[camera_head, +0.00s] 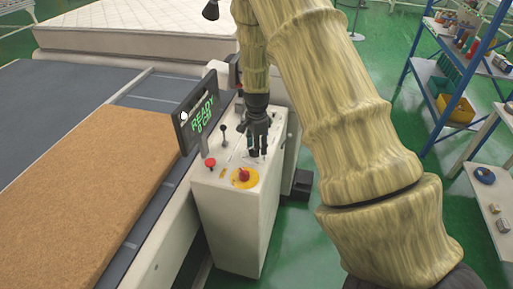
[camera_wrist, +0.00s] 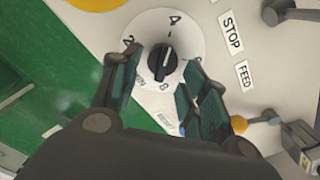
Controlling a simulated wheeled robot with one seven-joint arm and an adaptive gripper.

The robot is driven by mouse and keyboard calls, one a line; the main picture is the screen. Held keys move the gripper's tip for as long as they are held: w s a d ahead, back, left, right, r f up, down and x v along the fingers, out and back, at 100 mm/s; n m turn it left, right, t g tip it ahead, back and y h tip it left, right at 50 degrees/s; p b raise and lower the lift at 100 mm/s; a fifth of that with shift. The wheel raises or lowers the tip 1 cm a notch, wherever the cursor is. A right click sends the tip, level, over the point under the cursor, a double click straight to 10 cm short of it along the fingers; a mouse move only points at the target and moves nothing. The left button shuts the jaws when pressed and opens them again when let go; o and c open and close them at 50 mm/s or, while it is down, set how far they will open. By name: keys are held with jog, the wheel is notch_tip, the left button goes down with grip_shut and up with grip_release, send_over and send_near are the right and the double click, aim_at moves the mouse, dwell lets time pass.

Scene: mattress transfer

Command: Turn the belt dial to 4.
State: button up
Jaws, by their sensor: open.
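The belt dial (camera_wrist: 187,32) is a white disc with a black knob (camera_wrist: 165,63) at its centre, seen in the wrist view. The numeral 4 is at the disc's top and a 2 at its left; lower markings are partly hidden. The knob's long handle lies roughly along the line towards the 4; I cannot tell for sure which end is the pointer. My gripper (camera_wrist: 163,68) is open, with one finger on each side of the knob; contact is not clear. In the head view my gripper (camera_head: 257,150) is over the control box's top and hides the dial.
The white control box (camera_head: 230,215) carries a red button on a yellow plate (camera_head: 244,177), a smaller red button (camera_head: 210,162), a lever (camera_head: 223,134) and a READY display (camera_head: 200,112). STOP (camera_wrist: 230,32) and FEED (camera_wrist: 244,75) labels sit beside the dial. A conveyor with a brown slab (camera_head: 85,180) is left.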

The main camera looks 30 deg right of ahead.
notch_tip(320, 180, up, 11)
dwell(0.4)
dwell(0.4)
